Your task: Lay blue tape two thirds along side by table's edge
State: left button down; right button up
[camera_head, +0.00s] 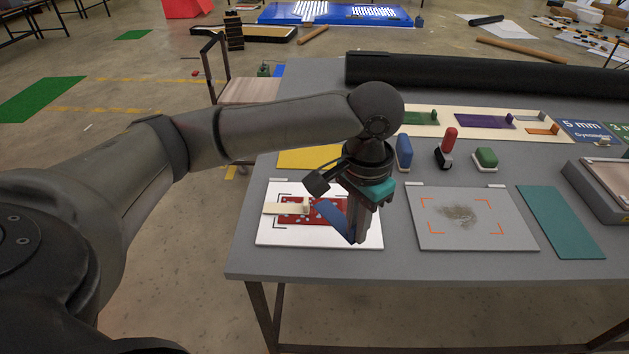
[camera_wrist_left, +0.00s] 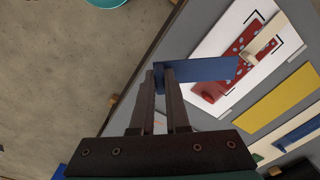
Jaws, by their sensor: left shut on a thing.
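My left gripper (camera_head: 360,232) is shut on one end of a blue tape strip (camera_head: 331,219), over the right part of a white board (camera_head: 270,236). In the left wrist view the blue tape (camera_wrist_left: 208,70) sticks out rightward from between the fingertips (camera_wrist_left: 161,72) and partly covers a red, pale-spotted piece (camera_wrist_left: 248,36). This red piece (camera_head: 292,219) lies on the white board inside black corner marks. A cream strip (camera_head: 284,208) lies across its left part. Whether the blue tape touches the red piece or board, I cannot tell. My right gripper is not in view.
A grey board (camera_head: 430,235) with orange corner marks and a dark smudge lies right of the white board, then a teal sheet (camera_head: 565,225). A yellow sheet (camera_head: 308,158) lies behind. Blue, red and green handled blocks stand behind the grey board. The table's front edge is close.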

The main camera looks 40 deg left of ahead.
aim_at(322, 209)
pick_arm(q)
jog(key=w+a+m+p, duration=0.1)
jog(key=p, duration=0.1)
jog(key=w+a+m+p, duration=0.1)
jog(key=a+m+p, duration=0.1)
jog(key=shift+a+p, duration=0.2)
jog(key=shift+p, duration=0.2)
jog(key=a+m+p, duration=0.1)
jog(key=a+f+m+p, duration=0.2)
jog(key=a+m+p, duration=0.1)
jog(key=shift+a+f+m, duration=0.3)
jog(key=shift+a+m, duration=0.1)
jog(key=shift+p, duration=0.35)
jog(key=shift+r+p, duration=0.1)
jog(key=shift+p, duration=0.5)
notch_tip(322, 209, down, 6)
jog(key=b, duration=0.2)
jog(key=shift+r+b, duration=0.25)
jog(key=shift+b, duration=0.15)
jog(key=shift+f+b, duration=0.55)
jog(key=shift+f, duration=1)
